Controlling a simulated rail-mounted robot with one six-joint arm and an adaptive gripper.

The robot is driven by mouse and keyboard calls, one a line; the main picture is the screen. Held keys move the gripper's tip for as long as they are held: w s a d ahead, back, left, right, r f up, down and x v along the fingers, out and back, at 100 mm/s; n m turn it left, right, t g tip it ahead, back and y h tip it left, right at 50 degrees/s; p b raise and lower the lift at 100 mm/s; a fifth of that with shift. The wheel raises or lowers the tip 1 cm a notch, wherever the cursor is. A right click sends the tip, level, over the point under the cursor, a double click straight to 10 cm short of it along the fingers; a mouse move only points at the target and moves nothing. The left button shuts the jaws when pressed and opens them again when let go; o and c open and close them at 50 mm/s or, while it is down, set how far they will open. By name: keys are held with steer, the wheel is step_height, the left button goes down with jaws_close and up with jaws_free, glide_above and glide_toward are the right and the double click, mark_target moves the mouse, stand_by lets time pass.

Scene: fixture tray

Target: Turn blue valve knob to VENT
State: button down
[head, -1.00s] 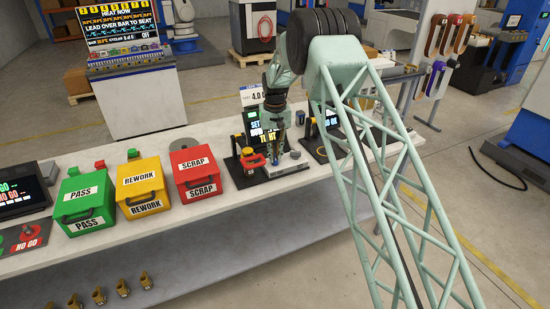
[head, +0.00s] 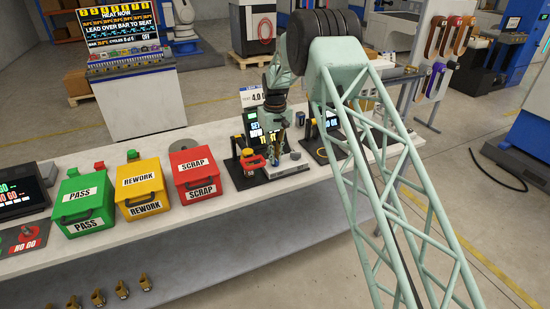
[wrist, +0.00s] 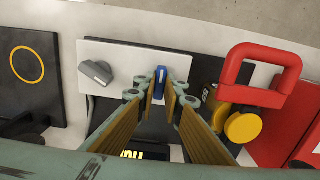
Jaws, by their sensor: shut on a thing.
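The blue valve knob (wrist: 159,80) is in the wrist view, on a pale plate (wrist: 120,55) of the fixture. My gripper (wrist: 160,90) is shut on the knob, with one finger on each side of it. The knob's pointing direction and any VENT marking cannot be read. In the head view my gripper (head: 277,152) reaches down to the fixture at the bench's right part and mostly hides the knob.
A grey knob (wrist: 97,72) is on the same plate to the left. A red handle (wrist: 262,70) and a yellow round part (wrist: 243,126) stand close on the right. Green (head: 84,204), yellow (head: 141,189) and red (head: 196,173) bins stand left of the fixture.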

steer(key=c, duration=2.7)
jaws_free()
steer(key=shift+r, duration=0.2)
step_height(320, 180, up, 12)
steer(key=shift+f, duration=0.15)
